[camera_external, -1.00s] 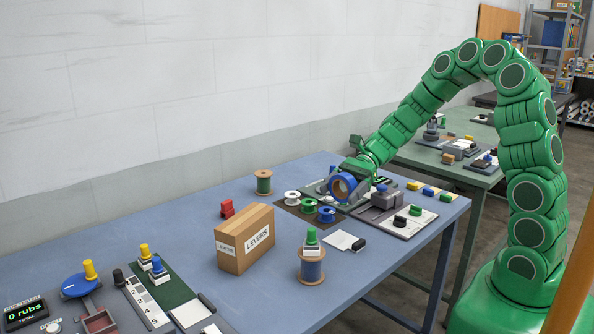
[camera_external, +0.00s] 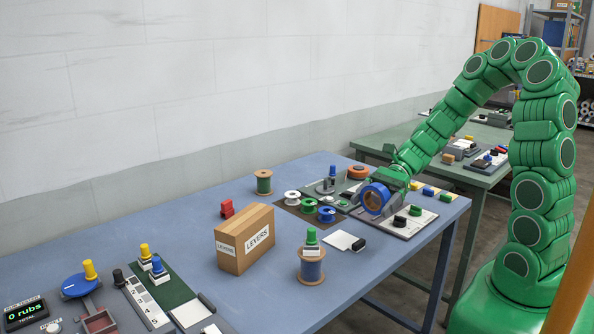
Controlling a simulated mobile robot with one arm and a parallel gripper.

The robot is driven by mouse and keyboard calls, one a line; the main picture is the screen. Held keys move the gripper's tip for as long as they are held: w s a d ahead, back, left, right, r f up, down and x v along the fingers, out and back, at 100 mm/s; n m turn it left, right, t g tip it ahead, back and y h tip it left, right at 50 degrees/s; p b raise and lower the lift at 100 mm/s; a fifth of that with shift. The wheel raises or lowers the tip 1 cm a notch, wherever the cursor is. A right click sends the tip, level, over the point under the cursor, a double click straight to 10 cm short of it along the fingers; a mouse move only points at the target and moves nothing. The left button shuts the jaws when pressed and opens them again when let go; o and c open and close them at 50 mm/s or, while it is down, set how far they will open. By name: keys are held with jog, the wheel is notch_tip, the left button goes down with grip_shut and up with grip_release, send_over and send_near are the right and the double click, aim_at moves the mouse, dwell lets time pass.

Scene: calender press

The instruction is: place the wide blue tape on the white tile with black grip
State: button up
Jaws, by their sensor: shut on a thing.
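My gripper (camera_external: 384,188) is shut on the wide blue tape (camera_external: 366,203), a blue ring with a brownish inner core. It holds the tape on edge over the grey fixtures at the right end of the blue table; I cannot tell whether the tape touches anything below. A small white tile (camera_external: 341,240) with a black grip (camera_external: 359,245) at its right edge lies flat on the table, in front and to the left of the tape. A larger white plate (camera_external: 422,222) to the right of the tape carries a black knob (camera_external: 399,221) and a green knob.
Green and blue spools (camera_external: 326,214) stand left of the tape. An orange-brown roll (camera_external: 358,172) lies behind it. A cardboard box marked LEVERS (camera_external: 245,239) and a large spool with a green knob (camera_external: 311,264) stand nearer.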

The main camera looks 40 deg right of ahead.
jog(key=w+a+f, duration=0.2)
jog(key=w+f, duration=0.1)
jog(key=w, duration=0.3)
send_over(329, 242)
jog(key=f, duration=0.5)
jog(key=shift+s+f, duration=0.1)
jog(key=shift+s, duration=0.2)
jog(key=shift+w+a+f, duration=0.1)
jog(key=shift+w+f, duration=0.15)
jog(key=shift+f, duration=1.65)
jog(key=shift+f, duration=0.15)
jog(key=o, duration=0.8)
jog(key=shift+d+r, duration=0.25)
jog(key=v, duration=1.1)
jog(key=shift+d, duration=0.25)
